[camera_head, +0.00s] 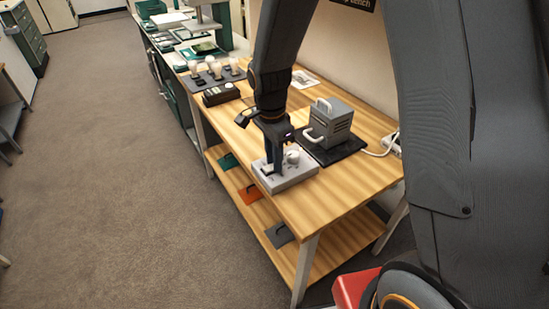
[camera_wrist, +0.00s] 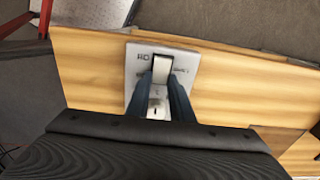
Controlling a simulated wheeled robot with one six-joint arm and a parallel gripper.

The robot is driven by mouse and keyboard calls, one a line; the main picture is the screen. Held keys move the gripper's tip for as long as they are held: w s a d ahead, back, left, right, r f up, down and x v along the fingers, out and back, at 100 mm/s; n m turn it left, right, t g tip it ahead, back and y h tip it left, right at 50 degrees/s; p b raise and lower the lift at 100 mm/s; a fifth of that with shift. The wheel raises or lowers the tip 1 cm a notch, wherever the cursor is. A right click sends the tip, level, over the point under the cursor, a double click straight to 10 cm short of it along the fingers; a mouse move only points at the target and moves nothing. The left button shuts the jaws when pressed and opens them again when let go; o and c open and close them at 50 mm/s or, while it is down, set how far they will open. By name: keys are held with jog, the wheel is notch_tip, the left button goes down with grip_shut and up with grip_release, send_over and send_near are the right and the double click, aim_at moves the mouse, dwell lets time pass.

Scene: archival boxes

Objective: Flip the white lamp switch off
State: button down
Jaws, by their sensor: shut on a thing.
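The white lamp switch (camera_wrist: 162,70) is a pale lever in a dark slot on a light grey plate (camera_head: 296,179). The plate lies near the front edge of the wooden bench. My gripper (camera_head: 269,171) points down at the plate. In the wrist view my gripper's dark fingers (camera_wrist: 163,80) stand on either side of the switch lever and are shut on it. A round white knob (camera_head: 292,156) sits on the same plate beside the fingers. It is partly hidden between the fingers in the wrist view.
A grey metal box (camera_head: 333,125) with white handles stands on a black mat behind the plate. A dark control box (camera_head: 221,94) and several bulbs on a grey board (camera_head: 205,78) stand farther along. Bare bench top (camera_head: 335,190) lies right of the plate.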

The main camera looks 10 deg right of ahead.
aim_at(265, 169)
jog(key=shift+s+a+f+t+h+b, duration=0.1)
jog(key=shift+a+t+h+b, duration=0.3)
jog(key=shift+h+b, duration=0.7)
jog(key=shift+b, duration=0.85)
jog(key=shift+s+r, duration=0.1)
jog(key=shift+r, duration=0.1)
jog(key=c, duration=1.6)
grip_release()
jog(key=shift+o, duration=0.2)
jog(key=shift+r, duration=0.1)
jog(key=b+v, duration=0.1)
jog(key=v, duration=0.6)
jog(key=shift+a+r, duration=0.2)
jog(key=shift+r, duration=0.05)
jog(key=shift+s, duration=0.15)
